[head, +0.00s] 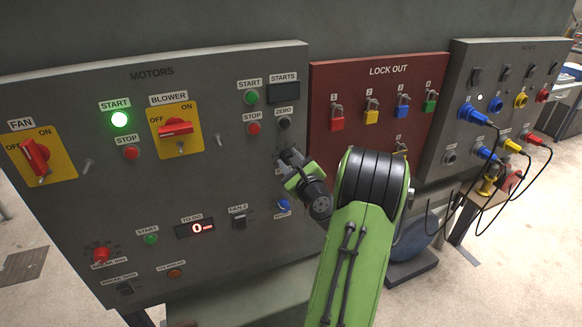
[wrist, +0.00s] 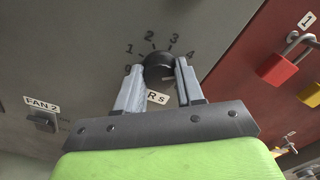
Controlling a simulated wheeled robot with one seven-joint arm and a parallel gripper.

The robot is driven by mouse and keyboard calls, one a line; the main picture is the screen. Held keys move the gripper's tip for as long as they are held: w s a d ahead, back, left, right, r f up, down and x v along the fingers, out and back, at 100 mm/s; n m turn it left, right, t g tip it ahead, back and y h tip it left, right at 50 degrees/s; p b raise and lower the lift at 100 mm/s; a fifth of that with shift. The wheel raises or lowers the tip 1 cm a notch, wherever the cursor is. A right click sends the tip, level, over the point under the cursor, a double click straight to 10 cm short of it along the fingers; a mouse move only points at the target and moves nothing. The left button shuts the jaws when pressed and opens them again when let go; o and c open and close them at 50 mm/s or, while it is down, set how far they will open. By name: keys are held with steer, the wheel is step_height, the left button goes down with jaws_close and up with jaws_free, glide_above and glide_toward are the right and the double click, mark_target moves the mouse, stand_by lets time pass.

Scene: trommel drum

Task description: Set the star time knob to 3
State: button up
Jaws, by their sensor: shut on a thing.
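The star time knob (wrist: 158,65) is a black round knob on the grey panel in the wrist view. Printed numbers 0 to 4 arc around its upper side, with 3 just above and to its right. A white label, partly covered, shows "R s" below it. My gripper (wrist: 160,74) has one finger on each side of the knob and is shut on it. I cannot clearly tell which number the knob points at. In the head view my gripper (head: 289,157) is at the right part of the motors panel and hides the knob.
The grey motors panel (head: 150,200) carries switches, buttons and a lit green start lamp (head: 119,120). A blue knob (head: 284,205) sits below my gripper, and the Fan 2 switch (head: 239,221) is lower left. The red lock out board (head: 335,80) with padlocks is to the right.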

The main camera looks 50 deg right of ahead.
steer(key=n+b, duration=0.8)
steer(key=n, duration=0.2)
steer(key=shift+f+n+b, duration=0.15)
steer(key=shift+n+b, duration=0.15)
steer(key=shift+b, duration=0.05)
stand_by(0.4)
steer(key=o, duration=1)
steer(key=shift+o, duration=0.2)
steer(key=b+v, duration=0.3)
steer(key=v, duration=1.2)
steer(key=shift+s+a, duration=0.2)
steer(key=shift+s, duration=0.1)
